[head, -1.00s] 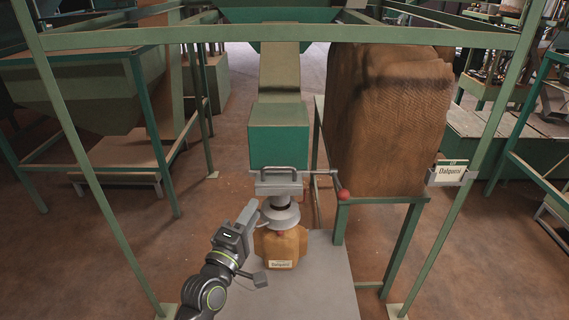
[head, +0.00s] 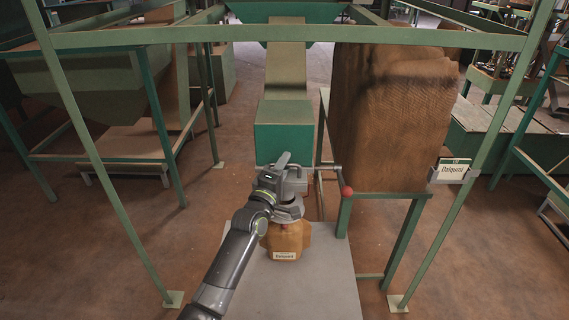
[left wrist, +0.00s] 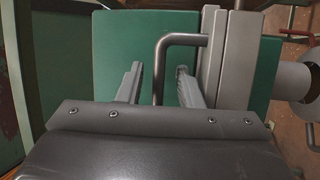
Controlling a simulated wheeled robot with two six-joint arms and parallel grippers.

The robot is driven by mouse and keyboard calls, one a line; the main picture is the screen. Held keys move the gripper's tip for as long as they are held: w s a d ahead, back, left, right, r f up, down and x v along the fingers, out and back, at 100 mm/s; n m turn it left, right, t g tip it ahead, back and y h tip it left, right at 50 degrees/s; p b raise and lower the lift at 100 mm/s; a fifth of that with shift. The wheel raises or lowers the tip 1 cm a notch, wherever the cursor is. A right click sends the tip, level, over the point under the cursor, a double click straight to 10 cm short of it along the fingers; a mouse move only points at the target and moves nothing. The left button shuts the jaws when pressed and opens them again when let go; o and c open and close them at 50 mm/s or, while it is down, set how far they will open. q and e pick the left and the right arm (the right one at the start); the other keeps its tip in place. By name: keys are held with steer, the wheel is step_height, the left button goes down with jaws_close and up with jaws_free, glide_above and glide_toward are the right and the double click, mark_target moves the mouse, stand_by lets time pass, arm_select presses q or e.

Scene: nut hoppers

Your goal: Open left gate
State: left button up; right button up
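My left gripper (head: 284,174) is at the front of the green hopper outlet box (head: 283,130), over the gate. In the left wrist view the gate's grey bar handle (left wrist: 182,39) stands out from the green face (left wrist: 125,40). One leg of the handle lies between my two fingers (left wrist: 160,88), with a gap on both sides. The fingers are apart and the handle looks ungripped. In the head view the gripper hides most of the handle and gate plate. My right gripper is not in view.
A brown bag (head: 285,238) with a label stands under the spout on a grey platform (head: 325,280). A rod with a red knob (head: 347,190) sticks out right of the gate. A big brown sack (head: 395,120) stands further right. Green frame posts (head: 105,170) stand at both sides.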

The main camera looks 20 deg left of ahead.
arm_select(q)
steer(key=shift+w, duration=0.3)
steer(key=shift+c, duration=0.2)
jaws_close()
steer(key=shift+s+d, duration=0.1)
steer(key=shift+s, duration=0.05)
